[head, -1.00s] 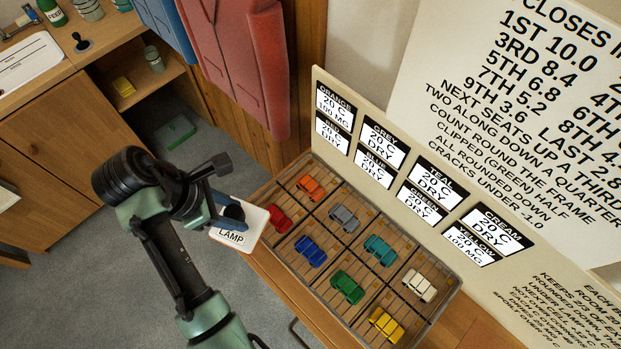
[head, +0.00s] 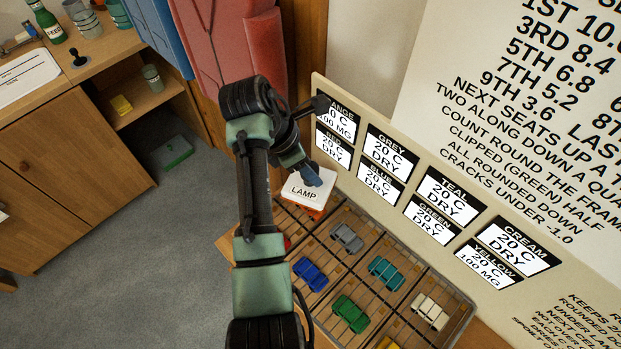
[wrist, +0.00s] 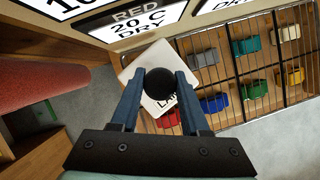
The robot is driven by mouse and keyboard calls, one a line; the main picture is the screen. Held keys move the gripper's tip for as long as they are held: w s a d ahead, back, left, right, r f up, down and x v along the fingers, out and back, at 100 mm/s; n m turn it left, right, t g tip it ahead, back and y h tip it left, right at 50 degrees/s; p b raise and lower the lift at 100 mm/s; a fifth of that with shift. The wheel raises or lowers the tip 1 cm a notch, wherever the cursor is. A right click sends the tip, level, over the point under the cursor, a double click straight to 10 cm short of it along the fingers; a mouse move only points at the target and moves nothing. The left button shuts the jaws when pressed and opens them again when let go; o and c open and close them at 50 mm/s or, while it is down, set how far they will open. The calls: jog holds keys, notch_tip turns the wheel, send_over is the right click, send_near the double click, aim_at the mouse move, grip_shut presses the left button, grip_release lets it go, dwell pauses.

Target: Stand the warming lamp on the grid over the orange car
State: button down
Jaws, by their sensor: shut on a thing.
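The warming lamp (head: 309,187) is a white plate lettered LAMP with a dark round knob, which also shows in the wrist view (wrist: 161,84). My gripper (head: 312,177) is shut on the knob, a finger on each side. The lamp is over the upper-left end of the wire grid (head: 410,252), at the orange car (head: 317,212). Only an orange strip of that car shows past the plate's lower edge. I cannot tell whether the lamp touches the grid.
Other cells hold grey (head: 347,237), blue (head: 310,273), teal (head: 386,272), green (head: 350,313) and cream (head: 430,311) cars. The red car is mostly behind my arm. A label board (head: 400,190) stands along the back. Red cloth (head: 235,50) hangs at upper left.

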notch_tip(320, 180, down, 5)
jog(key=shift+r, duration=0.2)
jog(key=shift+w+d+f, duration=0.1)
jog(key=shift+w+f, duration=0.1)
jog(key=shift+f, duration=0.1)
jog(key=shift+c, duration=2)
grip_release()
jog(key=v, duration=1.2)
jog(key=shift+p, duration=0.35)
jog(key=shift+s, duration=0.1)
